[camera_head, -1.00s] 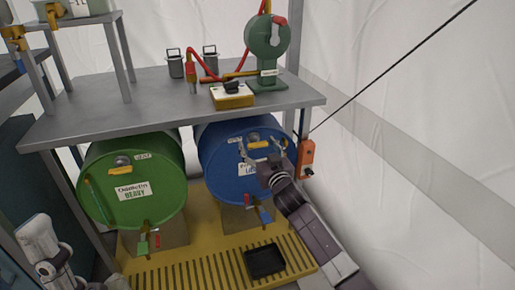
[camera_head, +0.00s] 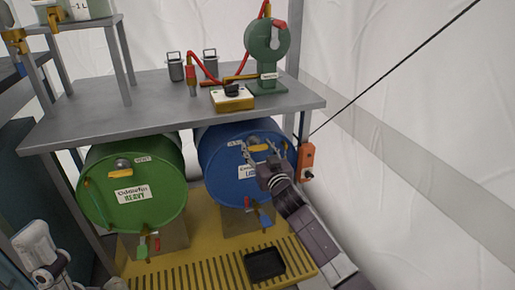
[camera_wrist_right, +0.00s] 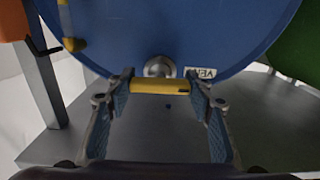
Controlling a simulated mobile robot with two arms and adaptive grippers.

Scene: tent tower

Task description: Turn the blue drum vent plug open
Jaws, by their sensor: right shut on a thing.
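The blue drum (camera_head: 222,160) lies on its side under the bench, its round end facing me. Its vent plug is a round metal fitting with a yellow bar handle (camera_head: 260,148) near the top of that end. My right gripper (camera_head: 261,151) is at the plug, with its fingers on either end of the yellow bar. In the right wrist view the yellow bar (camera_wrist_right: 160,87) lies crosswise between the fingertips, beside the metal fitting (camera_wrist_right: 160,66) and a vent label (camera_wrist_right: 201,73). Part of my left arm shows at the lower left, but I cannot make out its gripper.
A green drum (camera_head: 130,205) lies to the left, with its own yellow vent handle. A grey bench (camera_head: 150,95) is above both drums. An orange box (camera_head: 306,160) hangs close to the right of the blue drum. A black tray (camera_head: 264,263) sits on the yellow slatted base below.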

